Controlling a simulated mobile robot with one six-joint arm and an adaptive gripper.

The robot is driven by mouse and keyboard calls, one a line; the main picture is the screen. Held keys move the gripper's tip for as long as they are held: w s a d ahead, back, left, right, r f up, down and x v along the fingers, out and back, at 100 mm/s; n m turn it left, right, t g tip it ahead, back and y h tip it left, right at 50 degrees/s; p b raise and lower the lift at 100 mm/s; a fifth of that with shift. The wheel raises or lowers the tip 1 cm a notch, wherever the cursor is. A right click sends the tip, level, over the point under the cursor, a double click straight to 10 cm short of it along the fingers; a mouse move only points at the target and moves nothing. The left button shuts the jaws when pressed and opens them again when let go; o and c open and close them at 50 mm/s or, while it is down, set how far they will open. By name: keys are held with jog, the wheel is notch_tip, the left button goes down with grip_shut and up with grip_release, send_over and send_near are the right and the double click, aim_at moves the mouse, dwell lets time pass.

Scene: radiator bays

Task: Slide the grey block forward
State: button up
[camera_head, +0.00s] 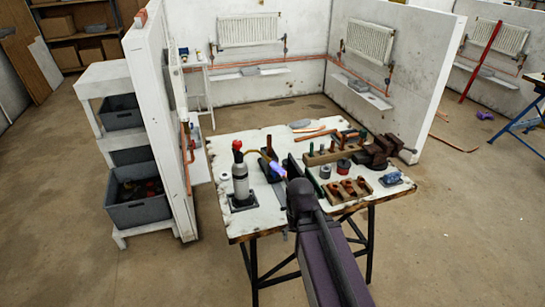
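A grey, flat-looking block (300,124) lies at the far edge of the worktable (222,150). Similar small grey pieces lie on the wall shelves: one on the back shelf (250,71), one on the right bay's shelf (360,86). I cannot tell which one the task means. My arm reaches in from the bottom over the table's front edge, and its dark wrist is over the front middle of the table. My gripper (292,168) is small, dark and mostly hidden beyond the wrist; its fingers cannot be made out. No contact with a grey block shows.
Wooden holders (348,190), a dark vise (378,150) and copper pipes (315,135) crowd the right and back. White partitions flank the table. Floor at front left and right is clear.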

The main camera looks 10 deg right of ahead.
jog(key=shift+s, duration=0.1)
jog(key=shift+c, duration=0.3)
notch_tip(320, 180, up, 9)
jog(key=n+t+y+p, duration=0.2)
jog(key=n+t+p, duration=0.2)
jog(key=p, duration=0.3)
send_over(275, 170)
jog(key=s+d, duration=0.2)
jog(key=s, duration=0.3)
jog(key=shift+a+f, duration=0.1)
jog(key=shift+f, duration=0.1)
jog(key=shift+w, duration=0.2)
jog(key=shift+f, duration=0.2)
jog(key=b+x, duration=1.2)
jog(key=x, duration=0.1)
jog(key=shift+w+f+b, duration=0.2)
jog(key=shift+w+b, duration=0.05)
jog(key=shift+b, duration=0.05)
